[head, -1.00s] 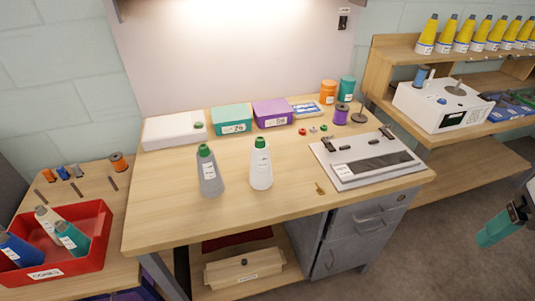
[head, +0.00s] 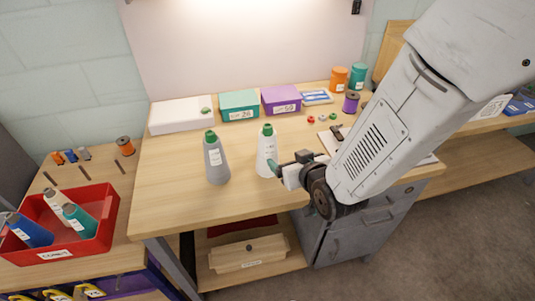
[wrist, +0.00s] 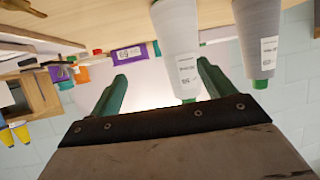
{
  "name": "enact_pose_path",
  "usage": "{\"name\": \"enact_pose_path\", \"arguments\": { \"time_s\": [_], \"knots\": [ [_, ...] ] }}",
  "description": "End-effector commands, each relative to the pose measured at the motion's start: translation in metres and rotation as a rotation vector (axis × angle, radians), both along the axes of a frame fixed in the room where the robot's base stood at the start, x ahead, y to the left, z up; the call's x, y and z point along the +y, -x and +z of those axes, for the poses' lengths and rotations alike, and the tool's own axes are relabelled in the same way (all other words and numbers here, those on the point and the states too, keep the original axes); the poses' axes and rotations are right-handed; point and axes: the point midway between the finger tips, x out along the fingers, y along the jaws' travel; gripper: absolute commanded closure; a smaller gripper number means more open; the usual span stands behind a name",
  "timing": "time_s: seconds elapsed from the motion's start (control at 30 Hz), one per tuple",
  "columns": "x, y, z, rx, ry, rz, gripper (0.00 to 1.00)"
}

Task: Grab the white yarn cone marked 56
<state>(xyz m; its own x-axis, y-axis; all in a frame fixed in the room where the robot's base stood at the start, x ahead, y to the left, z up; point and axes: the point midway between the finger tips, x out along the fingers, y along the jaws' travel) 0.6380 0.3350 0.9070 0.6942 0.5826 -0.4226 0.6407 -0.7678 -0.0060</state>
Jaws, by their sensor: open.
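The white yarn cone (head: 267,155) with a green top stands upright on the wooden workbench (head: 185,215).
A grey cone (head: 216,160) with a green top stands left of the white one. A white box (head: 178,117), a teal box (head: 239,106) and a purple box (head: 281,100) line the back. A red bin (head: 95,240) of cones is at left. The bench front is clear.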

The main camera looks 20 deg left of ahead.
Motion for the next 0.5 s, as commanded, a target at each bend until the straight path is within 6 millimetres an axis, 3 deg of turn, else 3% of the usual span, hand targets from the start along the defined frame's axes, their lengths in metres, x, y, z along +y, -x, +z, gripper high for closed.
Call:
{"name": "enact_pose_path", "arguments": {
  "time_s": [0.2, 0.5],
  "knots": [
    [0.026, 0.015, -0.016, -0.063, -0.047, 0.049, 0.18],
    [0.048, -0.007, -0.026, -0.069, -0.053, 0.051, 0.18]
  ]
}}
